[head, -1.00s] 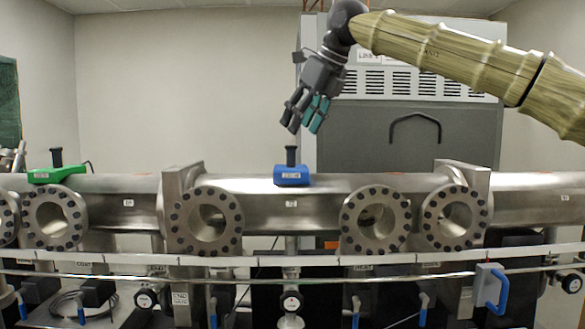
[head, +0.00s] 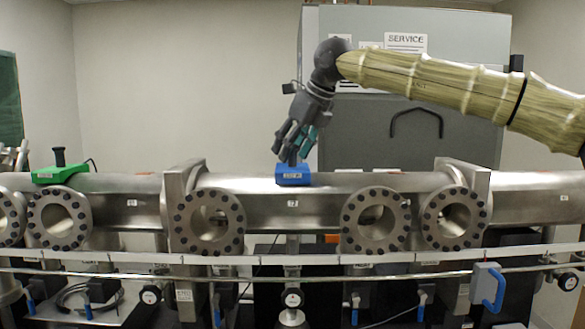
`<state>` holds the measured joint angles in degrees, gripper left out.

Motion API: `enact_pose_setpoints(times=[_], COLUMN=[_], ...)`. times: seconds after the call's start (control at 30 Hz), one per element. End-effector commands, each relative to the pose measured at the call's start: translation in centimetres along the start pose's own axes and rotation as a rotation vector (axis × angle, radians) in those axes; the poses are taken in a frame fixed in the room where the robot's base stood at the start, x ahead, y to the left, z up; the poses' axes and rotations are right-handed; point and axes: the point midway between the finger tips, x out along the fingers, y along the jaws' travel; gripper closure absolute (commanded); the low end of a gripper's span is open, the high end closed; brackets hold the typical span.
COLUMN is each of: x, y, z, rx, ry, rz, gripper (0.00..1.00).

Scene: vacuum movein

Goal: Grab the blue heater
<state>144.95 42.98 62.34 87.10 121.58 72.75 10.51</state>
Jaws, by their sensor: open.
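A green heater (head: 60,174) with a black handle sits on the pipe at the left. Flanged ports (head: 208,222) stick out from the steel pipe (head: 110,187). A grey cabinet (head: 410,125) stands behind. A rail (head: 330,271) runs along the front.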

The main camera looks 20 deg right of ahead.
Motion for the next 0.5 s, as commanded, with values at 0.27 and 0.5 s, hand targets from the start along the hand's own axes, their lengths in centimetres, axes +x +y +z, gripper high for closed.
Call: enact_pose_setpoints(times=[0.27,0.5], x=[-0.02,-0.09], y=[0.0,0.01], z=[0.01,0.05], rx=[0.0,0.0], ry=[0.0,-0.001], rz=[0.0,0.0], gripper=[0.87,1.0])
